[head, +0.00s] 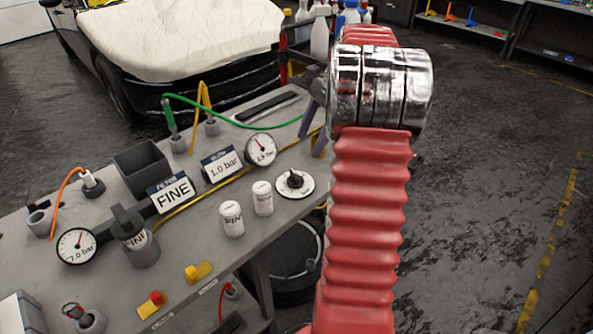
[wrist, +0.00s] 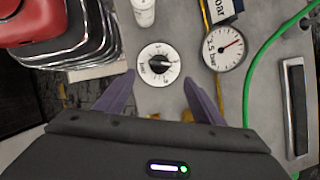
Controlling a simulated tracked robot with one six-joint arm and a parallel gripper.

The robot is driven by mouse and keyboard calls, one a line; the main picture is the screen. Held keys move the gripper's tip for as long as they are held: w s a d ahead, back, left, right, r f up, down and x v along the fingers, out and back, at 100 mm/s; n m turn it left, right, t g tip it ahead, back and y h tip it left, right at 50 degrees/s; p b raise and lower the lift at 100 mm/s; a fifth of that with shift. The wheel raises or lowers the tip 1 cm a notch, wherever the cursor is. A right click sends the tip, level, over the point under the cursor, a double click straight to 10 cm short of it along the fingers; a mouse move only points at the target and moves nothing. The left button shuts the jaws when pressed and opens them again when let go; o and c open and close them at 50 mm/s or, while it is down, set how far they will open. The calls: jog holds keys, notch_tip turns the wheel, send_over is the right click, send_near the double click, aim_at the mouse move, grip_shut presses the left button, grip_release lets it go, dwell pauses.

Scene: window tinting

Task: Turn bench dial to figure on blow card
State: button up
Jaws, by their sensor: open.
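The bench dial (head: 295,184) is a white round plate with a black knob, near the bench's right edge. In the wrist view the dial (wrist: 158,64) lies just beyond my fingertips; its knob points roughly right, and its small figures are hard to read. The blow card (head: 222,165) reads 1.0 bar and stands left of the dial. Its lower edge shows at the top of the wrist view. My gripper (wrist: 159,79) is open and empty, its purple fingers apart on either side below the dial. In the head view my arm partly hides the gripper.
A round gauge (head: 261,149) stands behind the dial; its needle points up-left. Two white canisters (head: 262,198) stand left of the dial. A FINE card (head: 170,193) and a 7.0 bar gauge (head: 76,245) are further left. A green hose (head: 235,127) arches behind.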

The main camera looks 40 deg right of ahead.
aim_at(295, 174)
jog(key=x, duration=1.1)
jog(key=shift+a+f, duration=0.15)
jog(key=shift+f, duration=0.1)
jog(key=shift+c, duration=0.3)
jog(key=c, duration=0.9)
jog(key=shift+a, duration=0.2)
jog(key=shift+c, duration=0.6)
jog(key=shift+d, duration=0.15)
